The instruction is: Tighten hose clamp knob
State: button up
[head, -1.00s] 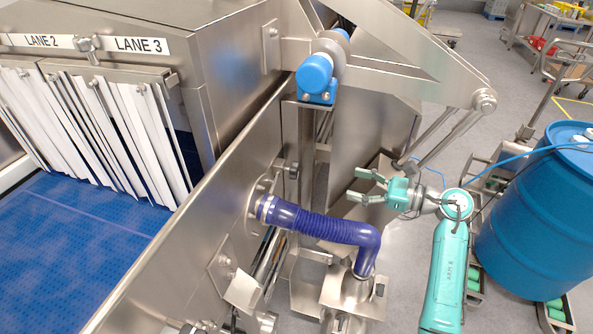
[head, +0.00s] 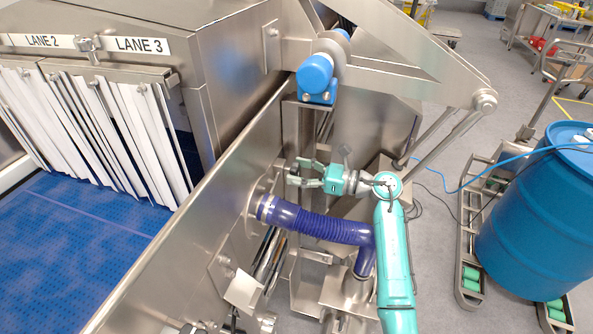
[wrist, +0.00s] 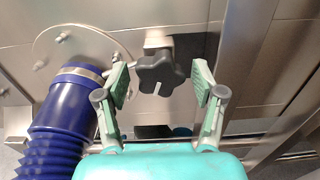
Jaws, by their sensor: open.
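The dark lobed clamp knob (wrist: 163,72) shows in the wrist view on a metal bracket, with a white mark on its face. My gripper (wrist: 160,84) is open, with one green finger pad on each side of the knob and gaps showing between pads and knob. In the head view my gripper (head: 298,172) reaches left toward the machine's side wall, above the hose; the knob is mostly hidden there. The purple ribbed hose (head: 315,224) joins a round flange on the wall. In the wrist view the hose (wrist: 62,125) and its metal band clamp (wrist: 82,71) are at left.
A metal post (head: 306,135) stands just behind my gripper. A blue-capped cylinder (head: 315,72) and a slanted metal arm (head: 430,65) are above. A blue drum (head: 535,220) stands at right. The blue belt (head: 70,255) lies left of the side wall.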

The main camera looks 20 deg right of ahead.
jog(key=shift+w+a, duration=0.2)
jog(key=shift+a, duration=0.1)
jog(key=shift+c, duration=0.3)
jog(key=c, duration=1.1)
